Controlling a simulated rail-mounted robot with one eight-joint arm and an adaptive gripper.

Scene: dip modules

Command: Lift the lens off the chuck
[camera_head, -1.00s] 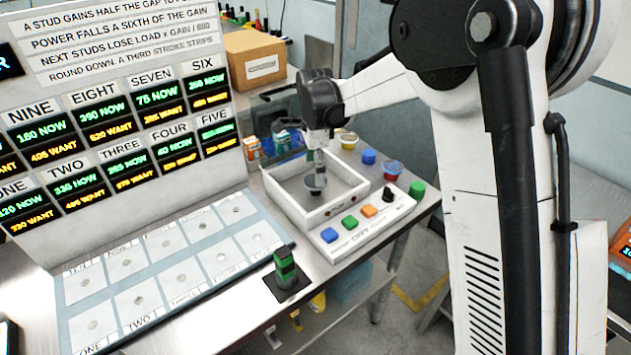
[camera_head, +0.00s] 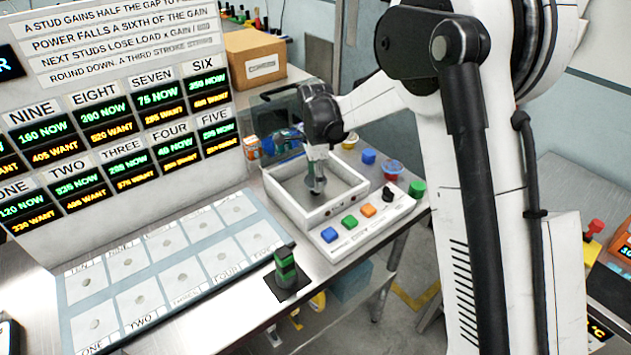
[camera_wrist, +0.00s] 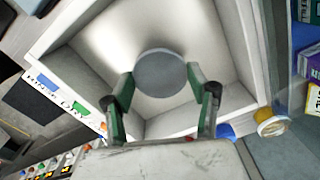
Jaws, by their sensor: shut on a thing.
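The lens is a round grey disc (camera_wrist: 160,74), seen face-on in the wrist view inside a white open-topped box (camera_wrist: 85,40). My gripper (camera_wrist: 168,92) has its green-and-black fingers closed on either side of the disc. In the head view my gripper (camera_head: 317,170) points down into the same white box (camera_head: 304,208), with a small dark shape at its tips near the box floor. The chuck is not distinguishable, hidden under the lens or my gripper. I cannot tell whether the lens touches it or is clear of it.
The box walls stand close around my gripper. A front panel has blue, green and orange buttons (camera_head: 349,222) and a black knob (camera_head: 389,193). Small colored containers (camera_head: 390,168) stand right of the box. A green-and-black post (camera_head: 286,268) and a labelled tray (camera_head: 170,262) lie left.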

